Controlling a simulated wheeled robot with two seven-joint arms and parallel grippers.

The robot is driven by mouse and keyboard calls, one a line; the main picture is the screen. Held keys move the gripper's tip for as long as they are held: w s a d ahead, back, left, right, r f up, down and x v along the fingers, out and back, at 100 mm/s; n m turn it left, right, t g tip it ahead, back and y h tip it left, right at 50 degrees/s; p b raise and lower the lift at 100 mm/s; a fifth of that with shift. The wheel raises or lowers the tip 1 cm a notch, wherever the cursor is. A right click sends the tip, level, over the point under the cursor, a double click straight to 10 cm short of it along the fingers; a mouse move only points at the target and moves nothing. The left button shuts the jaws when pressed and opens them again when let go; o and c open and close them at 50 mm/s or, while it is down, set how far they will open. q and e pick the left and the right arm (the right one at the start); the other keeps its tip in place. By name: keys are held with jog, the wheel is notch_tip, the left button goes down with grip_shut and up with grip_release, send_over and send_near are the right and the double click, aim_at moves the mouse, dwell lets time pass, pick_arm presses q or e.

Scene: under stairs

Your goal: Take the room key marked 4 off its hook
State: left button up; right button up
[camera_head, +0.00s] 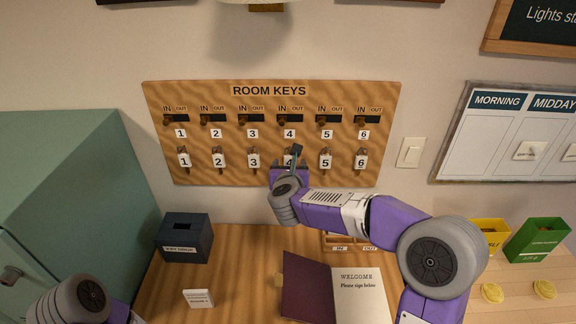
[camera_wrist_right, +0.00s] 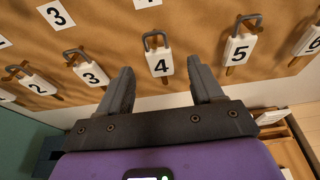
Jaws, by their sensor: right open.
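The room key marked 4 (camera_wrist_right: 160,63) is a white tag with a dark metal loop, hanging on a peg of the wooden ROOM KEYS board (camera_head: 222,176). In the right wrist view it is upright between and just beyond the two fingertips of my right gripper (camera_wrist_right: 162,80), not gripped. The fingers are apart and empty. In the head view my right gripper (camera_head: 286,158) is in front of the lower row and hides key 4. My left gripper is not in view; only part of my left arm shows at the lower left.
Key 3 (camera_wrist_right: 91,74) and key 5 (camera_wrist_right: 239,49) hang close on either side. Below the board, the wooden desk (camera_head: 232,270) holds a dark box (camera_head: 185,238), an open guest book (camera_head: 358,297) and a small card (camera_head: 198,299). A light switch (camera_head: 410,152) is right of the board.

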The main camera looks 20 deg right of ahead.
aim_at(290, 160)
jog(key=shift+p+x, duration=0.3)
jog(key=shift+x, duration=1.7)
grip_shut()
